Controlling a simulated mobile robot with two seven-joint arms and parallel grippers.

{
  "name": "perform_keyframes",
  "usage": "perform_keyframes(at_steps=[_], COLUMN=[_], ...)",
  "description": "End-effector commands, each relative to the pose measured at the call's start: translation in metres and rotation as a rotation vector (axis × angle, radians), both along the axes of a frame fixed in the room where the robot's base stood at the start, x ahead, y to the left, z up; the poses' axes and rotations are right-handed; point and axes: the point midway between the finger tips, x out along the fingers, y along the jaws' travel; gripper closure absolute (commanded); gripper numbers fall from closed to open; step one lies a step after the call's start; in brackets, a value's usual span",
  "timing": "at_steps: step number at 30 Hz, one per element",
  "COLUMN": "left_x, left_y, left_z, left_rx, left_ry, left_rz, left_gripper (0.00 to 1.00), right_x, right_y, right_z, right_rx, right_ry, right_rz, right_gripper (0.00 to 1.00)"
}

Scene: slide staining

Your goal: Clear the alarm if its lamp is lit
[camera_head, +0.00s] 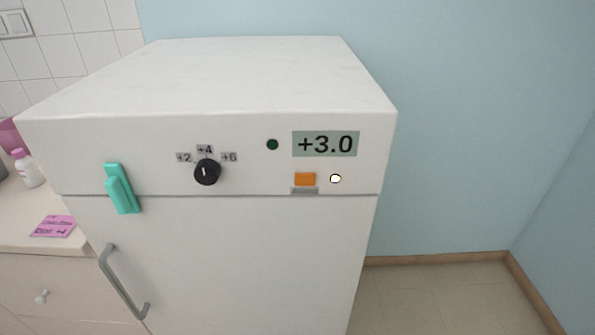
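A white fridge (230,78) fills the middle of the view. Its front panel has a small round lamp (335,179) that is bright white with a yellowish edge and looks lit. Left of it is an orange rectangular button (305,179) with a small grey label (304,190) below, too small to read. A second round lamp (272,144), higher up, is dark green and looks unlit. The display (325,144) reads +3.0. A black knob (207,172) sits below marks +2, +4 and +6, its white line pointing roughly up. Neither gripper is in view.
A teal latch (122,188) spans the panel and door seam at the left; the door handle (124,283) is below it. A counter (25,218) at the left bears a pink note (54,226) and a white bottle (27,168). Floor (440,300) at the right is clear.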

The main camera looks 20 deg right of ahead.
Motion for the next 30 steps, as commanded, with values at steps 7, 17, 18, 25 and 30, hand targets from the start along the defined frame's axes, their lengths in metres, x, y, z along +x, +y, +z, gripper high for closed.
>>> perform_keyframes(at_steps=[7, 17, 18, 25, 30], left_x=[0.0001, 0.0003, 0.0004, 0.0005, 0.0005], left_y=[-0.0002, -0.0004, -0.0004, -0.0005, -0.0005], left_z=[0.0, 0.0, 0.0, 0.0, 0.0], left_rx=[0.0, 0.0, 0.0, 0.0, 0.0], left_ry=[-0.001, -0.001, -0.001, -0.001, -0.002], left_rz=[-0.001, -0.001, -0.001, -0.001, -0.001], left_gripper=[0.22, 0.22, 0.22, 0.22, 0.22], right_x=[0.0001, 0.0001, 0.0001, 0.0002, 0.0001], right_y=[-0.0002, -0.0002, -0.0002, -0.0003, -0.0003], right_z=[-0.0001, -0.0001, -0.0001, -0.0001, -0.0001], right_rx=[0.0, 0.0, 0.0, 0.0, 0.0], right_ry=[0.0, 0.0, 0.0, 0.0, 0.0], right_rz=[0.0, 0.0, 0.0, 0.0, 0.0], right_gripper=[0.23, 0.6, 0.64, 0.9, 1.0])
